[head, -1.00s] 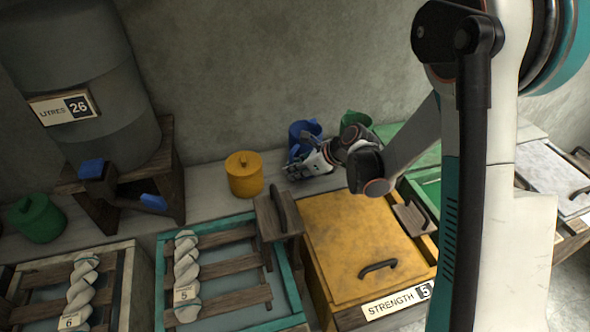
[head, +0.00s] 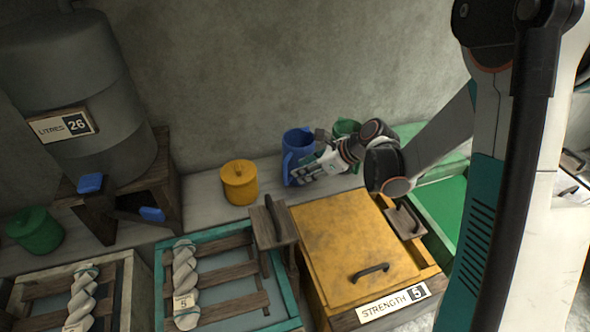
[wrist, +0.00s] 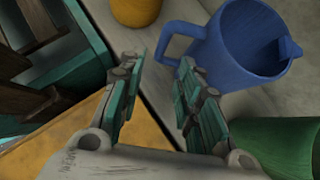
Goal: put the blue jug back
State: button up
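The blue jug (head: 297,141) stands upright on the pale ledge against the back wall. In the wrist view, the blue jug (wrist: 250,50) shows its open mouth, and its handle (wrist: 172,42) points toward my gripper. My gripper (wrist: 164,60) is open and empty, its two fingers apart with the handle just beyond the fingertips. I cannot tell whether a fingertip touches it. In the head view, my gripper (head: 312,168) is at the jug's lower right side and covers part of it.
A green jug (head: 346,128) stands right of the blue one, partly behind my gripper; it also shows in the wrist view (wrist: 275,145). A yellow lidded pot (head: 239,184) is to the left.

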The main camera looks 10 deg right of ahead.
jog(key=s+d+r+n+h, duration=0.2)
jog(key=s+r+n, duration=0.4)
jog(key=r, duration=0.1)
jog(key=s+d+r+n+h, duration=0.2)
jog(key=s+d+r+n, duration=0.1)
jog(key=s+r+n, duration=0.35)
jog(key=s+d+r+n+t+h, duration=0.1)
jog(key=s+d+r+n, duration=0.1)
jog(key=s+n, duration=0.4)
jog(key=s+d+r+n+t+h, duration=0.1)
jog(key=s+r+n+h, duration=0.1)
jog(key=s+n, duration=0.4)
jog(key=shift+s+d+p, duration=0.25)
jog(key=shift+d+p, duration=0.15)
